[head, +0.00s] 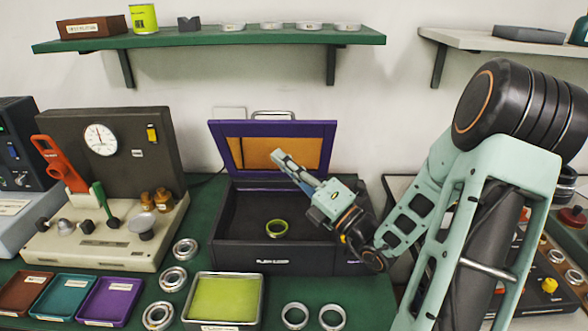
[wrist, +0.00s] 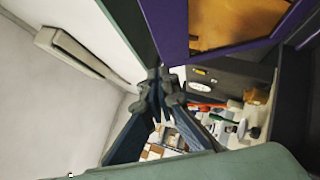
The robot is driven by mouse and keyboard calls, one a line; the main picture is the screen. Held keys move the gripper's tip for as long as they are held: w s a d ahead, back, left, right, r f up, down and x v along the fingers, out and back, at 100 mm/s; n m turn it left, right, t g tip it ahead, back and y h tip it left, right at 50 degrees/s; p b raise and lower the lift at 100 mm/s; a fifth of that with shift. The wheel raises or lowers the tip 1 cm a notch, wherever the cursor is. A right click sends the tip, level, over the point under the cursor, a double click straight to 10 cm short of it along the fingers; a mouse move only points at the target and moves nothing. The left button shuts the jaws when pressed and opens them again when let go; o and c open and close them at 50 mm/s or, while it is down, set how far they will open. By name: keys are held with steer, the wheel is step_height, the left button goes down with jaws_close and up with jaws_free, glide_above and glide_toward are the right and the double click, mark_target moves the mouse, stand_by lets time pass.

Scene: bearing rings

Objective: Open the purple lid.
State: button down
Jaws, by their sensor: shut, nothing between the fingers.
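The purple lid (head: 328,150) stands raised at the back of the dark box (head: 232,256), its orange-brown inner panel facing forward and a handle on its top edge. The box is open, and a yellow-green ring (head: 277,236) lies inside. My gripper (head: 278,156) is in front of the lid's inner panel, above the box, its fingers shut and empty. Contact with the lid cannot be told. In the wrist view the closed fingertips (wrist: 160,80) show beside the lid's purple frame (wrist: 173,30).
Metal bearing rings (head: 173,279) lie left of the box and in front of it. A tray with a green pad (head: 223,300) and several small coloured trays (head: 108,302) stand in front. A gauge machine (head: 75,236) stands left. A green shelf (head: 210,40) hangs above.

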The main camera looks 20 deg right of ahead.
mark_target(260, 124)
steer(key=w+r, duration=0.1)
steer(key=w, duration=0.1)
steer(key=w+r, duration=0.1)
steer(key=w, duration=0.1)
steer(key=w+r, duration=0.1)
steer(key=w, duration=0.1)
steer(key=shift+w+a+r, duration=0.2)
steer(key=shift+w, duration=0.15)
